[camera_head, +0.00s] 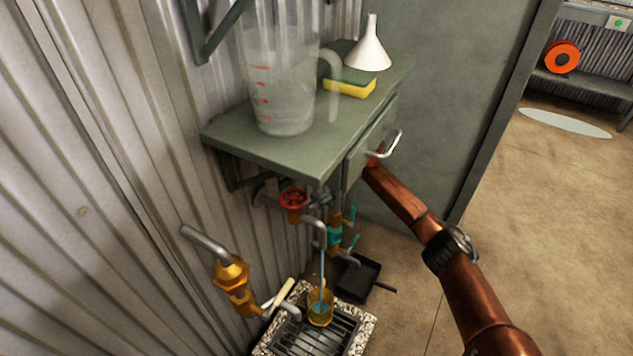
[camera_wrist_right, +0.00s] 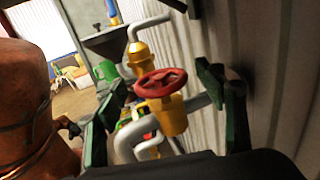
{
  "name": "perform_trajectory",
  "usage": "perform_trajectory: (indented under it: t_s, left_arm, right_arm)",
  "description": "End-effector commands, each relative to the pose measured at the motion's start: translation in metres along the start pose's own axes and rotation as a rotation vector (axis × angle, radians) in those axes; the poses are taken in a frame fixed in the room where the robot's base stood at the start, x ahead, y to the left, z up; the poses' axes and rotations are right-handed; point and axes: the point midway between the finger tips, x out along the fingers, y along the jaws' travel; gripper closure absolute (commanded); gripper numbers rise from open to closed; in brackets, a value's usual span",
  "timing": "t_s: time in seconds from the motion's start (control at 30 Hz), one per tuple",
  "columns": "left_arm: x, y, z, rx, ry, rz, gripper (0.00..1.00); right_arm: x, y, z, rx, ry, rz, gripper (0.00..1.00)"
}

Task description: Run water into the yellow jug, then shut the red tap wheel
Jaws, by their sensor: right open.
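The red tap wheel (camera_head: 293,197) sits on a brass valve under the shelf's front edge. From its bent grey spout (camera_head: 318,224) a thin blue stream of water (camera_head: 322,268) falls into the yellow jug (camera_head: 320,309). The small see-through jug stands upright on the drain grate with blue water in it. My right arm reaches under the shelf, which hides most of the gripper in the head view. In the right wrist view my right gripper (camera_wrist_right: 164,84) is open, its dark green fingers on either side of the red wheel (camera_wrist_right: 161,83). Contact cannot be told. My left gripper is out of view.
The green shelf (camera_head: 225,133) holds a large clear jug (camera_head: 283,90), a white funnel (camera_head: 368,50) and a sponge (camera_head: 350,88). Teal-handled valves (camera_head: 335,235) hang beside the red one. A brass fitting (camera_head: 233,280) stands left of the grate (camera_head: 300,340).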

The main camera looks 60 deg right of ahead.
Motion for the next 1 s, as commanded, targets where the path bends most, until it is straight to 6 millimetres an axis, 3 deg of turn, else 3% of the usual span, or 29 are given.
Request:
perform_trajectory:
  t_s: [0.2, 0.4, 0.7, 1.0]
  left_arm:
    - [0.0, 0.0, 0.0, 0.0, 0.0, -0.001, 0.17]
    - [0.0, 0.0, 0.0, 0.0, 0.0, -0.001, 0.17]
    - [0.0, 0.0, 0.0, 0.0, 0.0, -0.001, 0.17]
    - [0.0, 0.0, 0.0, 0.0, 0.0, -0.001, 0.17]
  right_arm:
    - [-0.047, -0.001, 0.001, 0.002, 0.001, -0.005, 0.36]
    - [-0.08, -0.001, 0.001, 0.002, -0.001, -0.005, 0.36]
    - [-0.098, 0.0, 0.0, 0.002, 0.001, -0.002, 0.36]
    - [-0.101, 0.0, -0.001, 0.002, 0.001, -0.002, 0.36]
